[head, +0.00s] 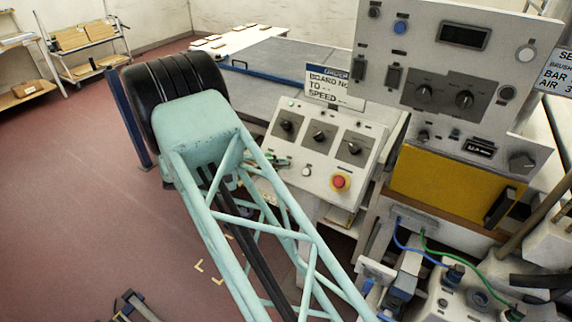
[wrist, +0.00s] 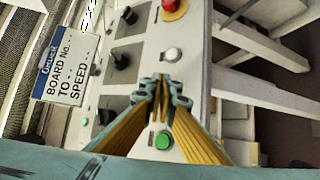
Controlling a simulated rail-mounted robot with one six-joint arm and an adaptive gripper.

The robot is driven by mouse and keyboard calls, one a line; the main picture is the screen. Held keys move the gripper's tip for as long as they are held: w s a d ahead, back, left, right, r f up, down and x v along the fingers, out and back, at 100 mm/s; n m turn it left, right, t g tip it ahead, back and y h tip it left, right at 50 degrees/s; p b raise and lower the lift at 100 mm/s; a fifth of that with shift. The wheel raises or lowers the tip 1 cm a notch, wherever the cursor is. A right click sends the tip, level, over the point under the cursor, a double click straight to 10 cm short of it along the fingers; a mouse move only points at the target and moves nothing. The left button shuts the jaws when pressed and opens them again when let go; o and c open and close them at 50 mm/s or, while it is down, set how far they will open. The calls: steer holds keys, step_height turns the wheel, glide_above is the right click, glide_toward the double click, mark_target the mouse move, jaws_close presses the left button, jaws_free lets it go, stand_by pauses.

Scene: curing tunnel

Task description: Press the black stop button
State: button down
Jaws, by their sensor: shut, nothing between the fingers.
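The sloped white control console (head: 335,130) has three black knobs on dark plates. A red stop knob on a yellow ring (head: 340,182) and a white button (head: 306,172) are on its lower part. In the wrist view a white button (wrist: 172,55) and a green button (wrist: 163,141) lie on either side of my fingertips. I cannot make out a black stop button; the panel between those two is hidden by my fingers. My gripper (wrist: 160,88) is shut and empty, with its tips over the console's lower row. I cannot tell if they touch it.
A taller panel (head: 440,75) with knobs and buttons stands to the right, above a yellow panel (head: 440,185). A board sign (head: 333,88) stands behind the console. A black roller (head: 175,90) is at left. Red floor (head: 70,170) is open at left.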

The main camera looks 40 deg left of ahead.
steer(key=shift+w+f+b, duration=0.55)
steer(key=shift+f+b, duration=0.05)
steer(key=shift+b, duration=0.25)
stand_by(1.3)
steer(key=shift+s+r, duration=0.15)
steer(key=shift+r, duration=0.05)
stand_by(0.3)
steer(key=shift+s+r, duration=0.4)
stand_by(0.5)
steer(key=shift+s+d+r, duration=0.1)
steer(key=shift+s+r, duration=1.65)
steer(key=shift+s, duration=0.05)
